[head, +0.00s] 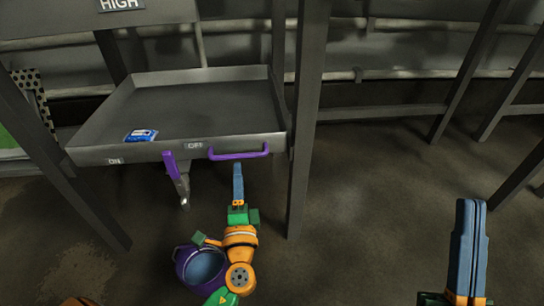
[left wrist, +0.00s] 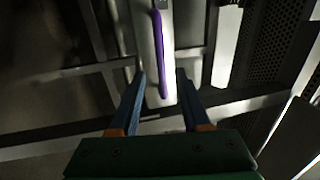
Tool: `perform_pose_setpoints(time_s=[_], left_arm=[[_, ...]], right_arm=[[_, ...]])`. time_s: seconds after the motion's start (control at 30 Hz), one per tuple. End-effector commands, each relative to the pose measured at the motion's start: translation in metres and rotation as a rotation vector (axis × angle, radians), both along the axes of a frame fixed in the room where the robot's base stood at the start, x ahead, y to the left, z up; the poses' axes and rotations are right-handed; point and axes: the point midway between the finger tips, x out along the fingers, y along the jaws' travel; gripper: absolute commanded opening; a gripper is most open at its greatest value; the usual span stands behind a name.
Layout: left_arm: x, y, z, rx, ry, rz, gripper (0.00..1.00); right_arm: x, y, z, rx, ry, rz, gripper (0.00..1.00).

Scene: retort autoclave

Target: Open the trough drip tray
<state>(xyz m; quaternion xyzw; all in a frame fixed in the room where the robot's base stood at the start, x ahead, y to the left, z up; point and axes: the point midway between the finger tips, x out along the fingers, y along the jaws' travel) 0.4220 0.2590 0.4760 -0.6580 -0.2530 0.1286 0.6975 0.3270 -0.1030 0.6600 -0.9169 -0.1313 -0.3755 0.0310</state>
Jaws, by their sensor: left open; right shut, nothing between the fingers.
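The grey trough drip tray (head: 190,72) is a shallow, open-topped pan between the legs of a metal frame, its inside visible. A purple bar handle (head: 239,154) is on its front wall, right of centre. My left gripper (head: 238,168) is just below the handle in the head view, open and pointing up at it. In the left wrist view, a purple bar, apparently the handle (left wrist: 160,50), lies ahead in line with the gap between the open fingers (left wrist: 161,78); contact cannot be told. My right gripper (head: 471,205) is shut and empty at the lower right, away from the tray.
A purple lever (head: 171,165) hangs at the tray front between ON and OFF labels. A blue packet (head: 141,135) lies in the tray. A purple bucket (head: 184,254) stands on the floor beside my left arm. A frame leg (head: 304,130) rises right of the handle. Floor at right is clear.

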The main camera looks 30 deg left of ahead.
Motion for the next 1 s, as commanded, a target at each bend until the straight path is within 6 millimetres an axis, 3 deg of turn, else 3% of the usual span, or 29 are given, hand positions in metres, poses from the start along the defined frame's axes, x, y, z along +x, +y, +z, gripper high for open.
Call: perform_pose_setpoints(time_s=[0.4,0.67,0.83,0.87,1.0], left_arm=[[0.055,0.034,0.014,0.003,-0.003,0.001,0.47],[0.059,0.036,0.014,0.002,-0.001,0.000,0.47],[0.059,0.036,0.014,0.002,-0.001,0.000,0.04],[0.059,0.036,0.014,0.002,-0.001,0.000,0.00],[0.058,0.036,0.014,0.001,-0.001,0.000,0.00]], right_arm=[[0.006,0.000,-0.006,-0.011,0.047,-0.005,0.00],[0.006,0.000,-0.005,-0.010,0.044,-0.004,0.00],[0.006,0.000,-0.006,-0.010,0.045,-0.004,0.00],[0.006,0.000,-0.006,-0.010,0.045,-0.004,0.00],[0.006,0.000,-0.006,-0.010,0.045,-0.004,0.00]])
